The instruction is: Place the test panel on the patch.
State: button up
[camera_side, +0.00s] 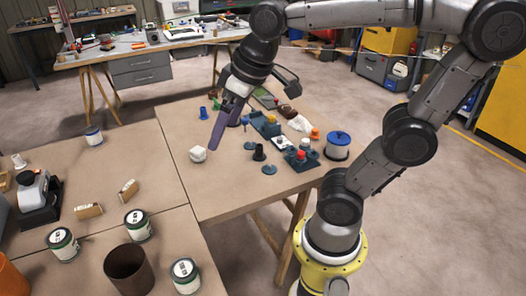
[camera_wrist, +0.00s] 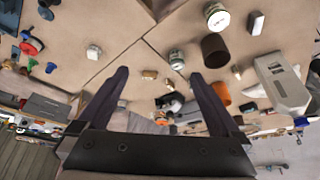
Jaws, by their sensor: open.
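My gripper (camera_side: 225,134) is open above the left part of the work table, with nothing between its fingers. It also shows open in the wrist view (camera_wrist: 159,74), its two dark fingers spread wide. I cannot clearly tell the test panel or the patch.
The adjoining table at left bears cans (camera_side: 138,225), a brown cup (camera_side: 128,270) and small boxes (camera_side: 128,189). The near-left work-table top is clear.

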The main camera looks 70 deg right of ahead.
jog(key=s+f, duration=0.4)
jog(key=s, duration=0.3)
jog(key=shift+s+f+t, duration=0.3)
jog(key=shift+f+t, duration=0.05)
jog(key=shift+t, duration=0.05)
